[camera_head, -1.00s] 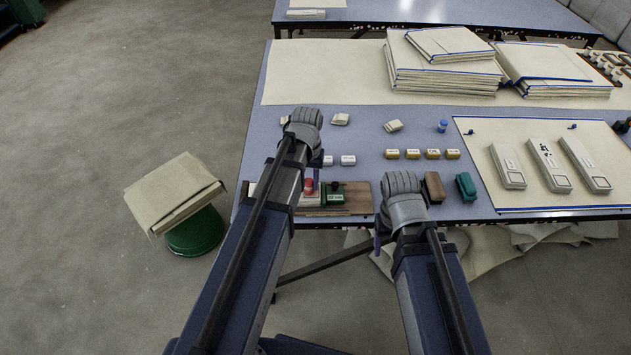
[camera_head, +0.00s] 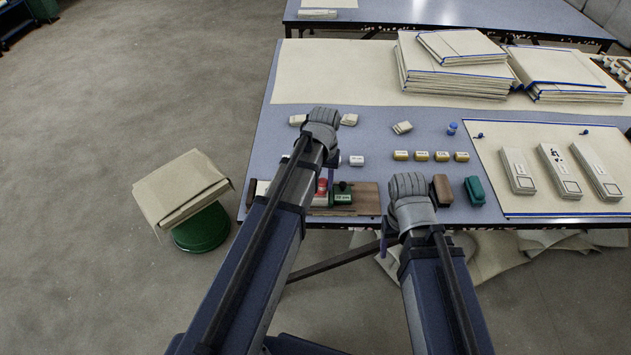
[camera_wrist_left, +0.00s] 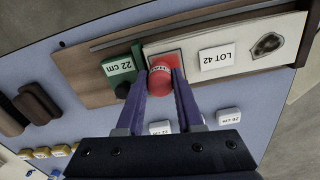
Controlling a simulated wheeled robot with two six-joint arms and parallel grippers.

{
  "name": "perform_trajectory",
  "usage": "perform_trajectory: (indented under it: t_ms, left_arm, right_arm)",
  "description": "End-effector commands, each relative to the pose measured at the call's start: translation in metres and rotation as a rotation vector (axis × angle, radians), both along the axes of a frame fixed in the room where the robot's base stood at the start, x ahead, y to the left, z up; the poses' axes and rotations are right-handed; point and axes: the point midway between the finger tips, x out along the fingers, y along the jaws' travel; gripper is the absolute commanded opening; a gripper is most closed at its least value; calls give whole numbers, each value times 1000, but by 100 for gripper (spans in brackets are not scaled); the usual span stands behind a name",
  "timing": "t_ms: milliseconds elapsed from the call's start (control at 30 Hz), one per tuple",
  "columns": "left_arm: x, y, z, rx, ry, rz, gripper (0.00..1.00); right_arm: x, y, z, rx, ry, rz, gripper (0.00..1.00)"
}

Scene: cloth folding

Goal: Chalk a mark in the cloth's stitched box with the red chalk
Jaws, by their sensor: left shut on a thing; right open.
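The red chalk (camera_wrist_left: 162,80) is between the purple fingertips of my left gripper (camera_wrist_left: 162,72), which is shut on it. The chalk is over or at the stitched box (camera_wrist_left: 176,56) on the cream cloth (camera_wrist_left: 268,45); I cannot tell whether it touches. The cloth has a "LOT 42" label (camera_wrist_left: 216,57) and a dark stain (camera_wrist_left: 267,44). In the head view my left arm hides part of the cloth, and the chalk's red (camera_head: 322,186) shows beside it. My right gripper (camera_head: 385,247) is open at the table's front edge, mostly hidden behind its wrist.
A green "22 cm" block (camera_wrist_left: 122,68) stands close beside the chalk on the brown board (camera_head: 366,197). Brown (camera_head: 443,189) and green (camera_head: 475,190) blocks lie right of my right wrist. Several small white and yellow blocks (camera_head: 421,156) stand behind. Cloth stacks (camera_head: 455,70) fill the back.

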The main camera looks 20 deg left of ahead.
Motion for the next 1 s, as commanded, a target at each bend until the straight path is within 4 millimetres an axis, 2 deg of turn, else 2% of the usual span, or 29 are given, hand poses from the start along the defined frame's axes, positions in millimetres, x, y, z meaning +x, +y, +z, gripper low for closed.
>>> perform_trajectory:
  t_ms: [100, 467, 1000]
  left_arm:
    - [3, -9, -1, -5, -2, -2, 0]
    - [3, -10, 2, -6, -2, -2, 0]
    - [2, -8, 52, -3, 0, -1, 0]
  right_arm:
    - [0, 0, -1, 0, 0, 0, 66]
    - [0, 0, 2, 0, 0, 0, 66]
    - [0, 0, 52, 0, 0, 0, 66]
